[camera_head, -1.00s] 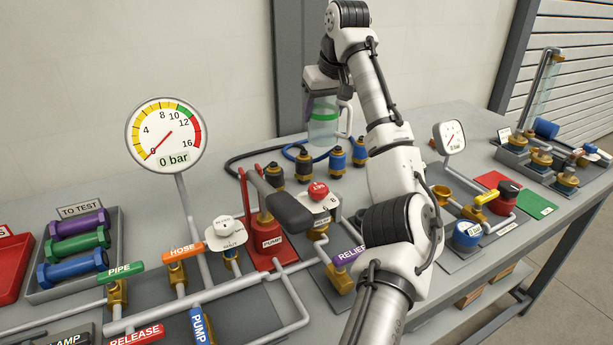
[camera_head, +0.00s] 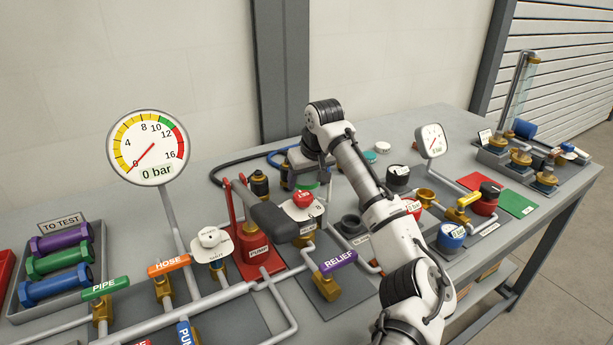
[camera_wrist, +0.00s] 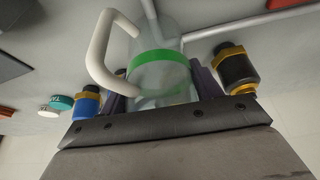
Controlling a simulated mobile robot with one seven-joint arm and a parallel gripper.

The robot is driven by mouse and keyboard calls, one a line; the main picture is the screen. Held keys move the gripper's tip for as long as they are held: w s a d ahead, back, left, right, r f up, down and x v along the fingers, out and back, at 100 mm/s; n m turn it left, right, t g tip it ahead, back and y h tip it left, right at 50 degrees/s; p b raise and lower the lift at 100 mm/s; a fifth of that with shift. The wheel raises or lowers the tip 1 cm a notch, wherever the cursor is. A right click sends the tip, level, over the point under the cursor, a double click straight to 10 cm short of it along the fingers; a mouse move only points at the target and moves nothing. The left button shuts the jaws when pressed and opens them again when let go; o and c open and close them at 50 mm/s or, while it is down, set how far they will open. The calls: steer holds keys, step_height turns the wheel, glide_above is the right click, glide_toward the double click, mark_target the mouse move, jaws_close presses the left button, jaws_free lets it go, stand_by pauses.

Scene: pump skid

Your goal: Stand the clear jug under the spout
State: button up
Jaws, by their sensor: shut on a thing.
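The clear jug (camera_wrist: 154,78) has a green band and a white handle (camera_wrist: 98,55). In the wrist view it is between the fingers of my gripper (camera_wrist: 161,93), which is shut on it. In the head view my gripper (camera_head: 308,160) is low over the back of the bench, behind the pump and a red knob. Only a bit of the jug's green band shows there; its base is hidden, so I cannot tell whether it touches the bench. I cannot clearly make out the spout.
The red pump (camera_head: 252,250) with its dark handle (camera_head: 278,222) stands in front of my gripper. Black and blue brass-collared fittings (camera_wrist: 237,70) flank the jug. The large gauge (camera_head: 148,147) is to the left. A white-faced gauge (camera_head: 430,141) stands to the right.

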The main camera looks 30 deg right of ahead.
steer(key=o, duration=1)
